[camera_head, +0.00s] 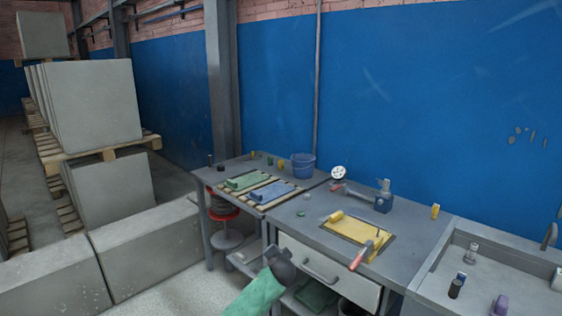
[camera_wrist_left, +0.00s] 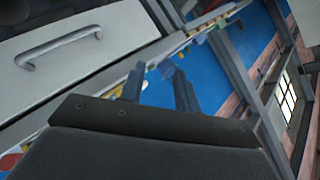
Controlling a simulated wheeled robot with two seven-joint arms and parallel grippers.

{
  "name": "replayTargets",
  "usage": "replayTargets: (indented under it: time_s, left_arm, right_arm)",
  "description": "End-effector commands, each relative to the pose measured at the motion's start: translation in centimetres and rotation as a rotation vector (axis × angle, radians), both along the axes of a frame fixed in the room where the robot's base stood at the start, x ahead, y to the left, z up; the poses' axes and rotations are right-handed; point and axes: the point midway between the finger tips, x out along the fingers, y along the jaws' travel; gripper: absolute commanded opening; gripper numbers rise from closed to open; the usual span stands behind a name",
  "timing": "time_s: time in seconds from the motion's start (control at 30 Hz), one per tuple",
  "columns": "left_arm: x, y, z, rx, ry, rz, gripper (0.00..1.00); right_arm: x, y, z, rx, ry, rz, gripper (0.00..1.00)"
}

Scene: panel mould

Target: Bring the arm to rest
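My left gripper (camera_wrist_left: 158,82) shows in the left wrist view with its two dark fingers apart. I see nothing held between them. Behind the fingers, the blue wall (camera_wrist_left: 205,85) and a small blue bucket (camera_wrist_left: 168,70) show at a slant. A pale drawer front (camera_wrist_left: 95,55) with its handle (camera_wrist_left: 60,46) lies to the left in that view.
A grey workbench (camera_head: 310,215) carries a yellow panel (camera_head: 350,232), a red-handled tool (camera_head: 361,256) and several small items. Green (camera_head: 247,180) and blue (camera_head: 272,191) pieces lie beside a blue bucket (camera_head: 303,165). Concrete blocks (camera_head: 148,248) stand left.

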Motion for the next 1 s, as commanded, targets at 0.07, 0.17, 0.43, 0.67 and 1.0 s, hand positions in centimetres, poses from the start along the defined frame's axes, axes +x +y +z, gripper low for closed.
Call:
replayTargets:
  time_s: [0.07, 0.17, 0.43, 0.67, 1.0]
  left_arm:
    - [-2.6, 0.8, -1.3, -0.072, 0.076, 0.035, 0.32]
    - [-5.9, 1.9, -3.1, -0.156, 0.171, 0.073, 0.32]
    - [-14.8, 4.8, -8.4, -0.335, 0.385, 0.148, 0.32]
    - [-22.1, 7.4, -12.9, -0.449, 0.513, 0.202, 0.32]
    - [-33.0, 11.5, -19.8, -0.552, 0.643, 0.298, 0.32]
  right_arm:
    - [0.0, 0.0, 0.0, 0.0, 0.0, 0.0, 0.46]
    - [0.0, 0.0, 0.0, 0.0, 0.0, 0.0, 0.46]
    - [0.0, 0.0, 0.0, 0.0, 0.0, 0.0, 0.46]
    - [0.0, 0.0, 0.0, 0.0, 0.001, 0.0, 0.46]
    - [0.0, 0.0, 0.0, 0.0, 0.001, 0.0, 0.46]
